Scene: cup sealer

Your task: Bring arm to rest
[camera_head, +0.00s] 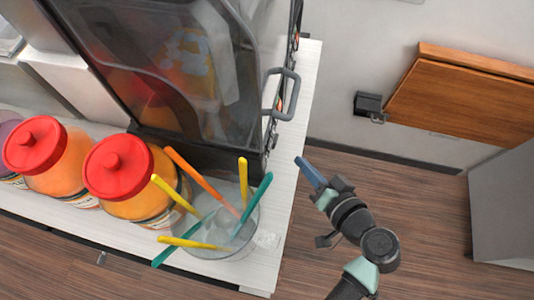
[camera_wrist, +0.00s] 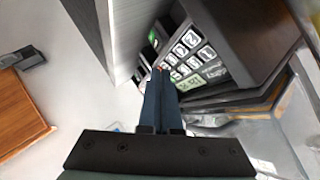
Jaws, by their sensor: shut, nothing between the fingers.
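My gripper (camera_head: 301,162) is shut and empty.
A dark machine with a clear cover (camera_head: 190,70) and grey handle (camera_head: 283,93) stands on the white counter (camera_head: 290,180). A clear bowl (camera_head: 215,232) holds several coloured utensils. Red-lidded jars (camera_head: 117,165) stand left. A wooden panel (camera_head: 460,100) is on the wall.

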